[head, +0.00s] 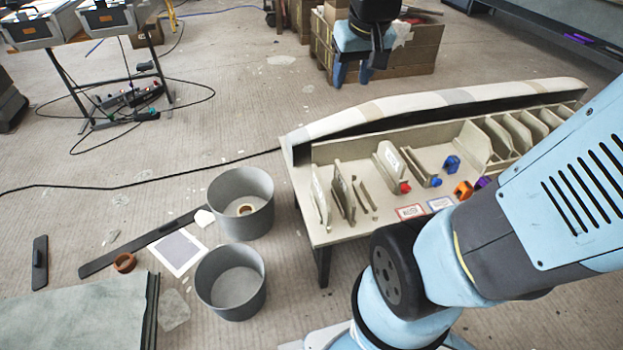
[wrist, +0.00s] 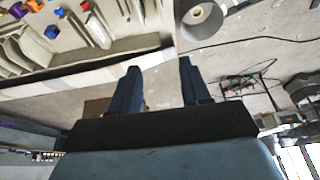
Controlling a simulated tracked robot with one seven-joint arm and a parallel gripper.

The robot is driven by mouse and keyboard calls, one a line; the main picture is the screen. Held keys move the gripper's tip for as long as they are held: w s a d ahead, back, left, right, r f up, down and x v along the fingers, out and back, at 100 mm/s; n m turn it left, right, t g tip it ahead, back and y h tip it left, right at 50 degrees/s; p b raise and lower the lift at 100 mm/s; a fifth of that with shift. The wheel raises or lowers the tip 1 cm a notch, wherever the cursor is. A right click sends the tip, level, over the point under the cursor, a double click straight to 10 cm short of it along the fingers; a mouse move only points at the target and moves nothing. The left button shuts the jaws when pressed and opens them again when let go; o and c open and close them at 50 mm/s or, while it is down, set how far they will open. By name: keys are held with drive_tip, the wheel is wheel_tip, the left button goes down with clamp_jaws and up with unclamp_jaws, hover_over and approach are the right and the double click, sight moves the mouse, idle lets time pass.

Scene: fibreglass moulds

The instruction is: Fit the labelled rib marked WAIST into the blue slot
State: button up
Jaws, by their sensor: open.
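The mould table (head: 345,236) in the head view holds several upright pale ribs. A rib with a white label (head: 389,166) stands near the middle, beside a red clamp-like piece (head: 404,188). More labelled ribs (head: 320,195) stand at the left end. The lettering is too small to read, so I cannot tell which is marked WAIST. Blue pieces (head: 452,163) and (head: 436,182) sit beside ribs and gaps; which gap is the blue slot is unclear. My gripper (wrist: 158,78) is open and empty in the wrist view, with the mould edge beyond its fingers.
Orange (head: 463,190) and purple (head: 482,182) pieces sit on the mould. Red-edged (head: 410,212) and blue-edged (head: 440,203) cards lie along its front. Two grey bins (head: 241,222) and (head: 231,300) stand on the floor left of it. A black cable (head: 140,180) crosses the floor.

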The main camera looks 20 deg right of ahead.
drive_tip(key=w+f+g, duration=0.1)
drive_tip(key=w+f, duration=0.6)
drive_tip(key=g, duration=0.3)
hover_over(320, 183)
wheel_tip(320, 183, down, 30)
drive_tip(key=f, duration=0.1)
wheel_tip(320, 183, down, 8)
drive_tip(key=shift+d+r, duration=0.1)
drive_tip(key=shift+r, duration=0.1)
drive_tip(key=shift+w+d+f, duration=0.1)
drive_tip(key=shift+f, duration=1.4)
drive_tip(key=shift+w+d+f, duration=0.1)
drive_tip(key=shift+f, duration=1.4)
drive_tip(key=shift+s, duration=0.1)
clamp_jaws()
